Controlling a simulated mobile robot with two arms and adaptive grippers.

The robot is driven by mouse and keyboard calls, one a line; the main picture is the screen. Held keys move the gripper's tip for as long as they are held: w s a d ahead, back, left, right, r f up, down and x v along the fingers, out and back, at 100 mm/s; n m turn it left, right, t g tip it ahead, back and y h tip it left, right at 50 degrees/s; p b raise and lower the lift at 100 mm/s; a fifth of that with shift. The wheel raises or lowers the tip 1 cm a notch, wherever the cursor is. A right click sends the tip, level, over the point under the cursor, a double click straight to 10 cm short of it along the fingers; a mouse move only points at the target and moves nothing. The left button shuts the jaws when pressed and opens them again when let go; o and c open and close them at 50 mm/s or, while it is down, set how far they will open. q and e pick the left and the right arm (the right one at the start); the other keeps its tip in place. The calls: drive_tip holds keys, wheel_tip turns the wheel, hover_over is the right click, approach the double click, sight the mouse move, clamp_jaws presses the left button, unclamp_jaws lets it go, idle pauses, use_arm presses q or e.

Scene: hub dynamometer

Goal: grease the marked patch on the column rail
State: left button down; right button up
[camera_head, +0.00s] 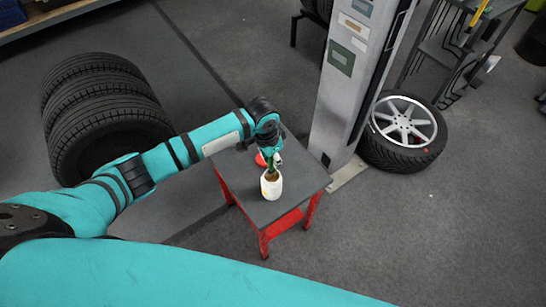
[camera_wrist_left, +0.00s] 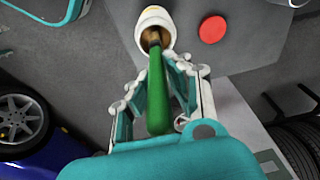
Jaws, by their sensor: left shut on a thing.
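My left gripper (camera_head: 272,152) is shut on a green-handled brush and points down over the small table. In the left wrist view my left gripper (camera_wrist_left: 155,80) has its fingers on both sides of the green brush handle (camera_wrist_left: 157,100). The brush's far end reaches into the mouth of a white jar (camera_head: 271,186) with brown content. The jar (camera_wrist_left: 155,22) stands upright on the table; the bristles are hidden inside it. The grey column (camera_head: 338,100) stands behind the table and bears several coloured rectangles, among them a green one (camera_head: 341,57). I cannot tell which is the marked patch.
A red disc (camera_wrist_left: 212,29) lies on the grey-topped, red-legged table (camera_head: 298,184) beside the jar. Stacked tyres (camera_head: 100,110) stand at left. The floor at front right is clear.

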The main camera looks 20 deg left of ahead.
use_arm(q)
drive_tip(key=shift+f, duration=0.2)
idle(0.3)
drive_tip(key=shift+f, duration=0.3)
idle(0.8)
idle(0.9)
drive_tip(key=shift+s+f, duration=0.1)
idle(0.4)
wheel_tip(320, 180, up, 7)
drive_tip(key=p, duration=0.8)
idle(0.4)
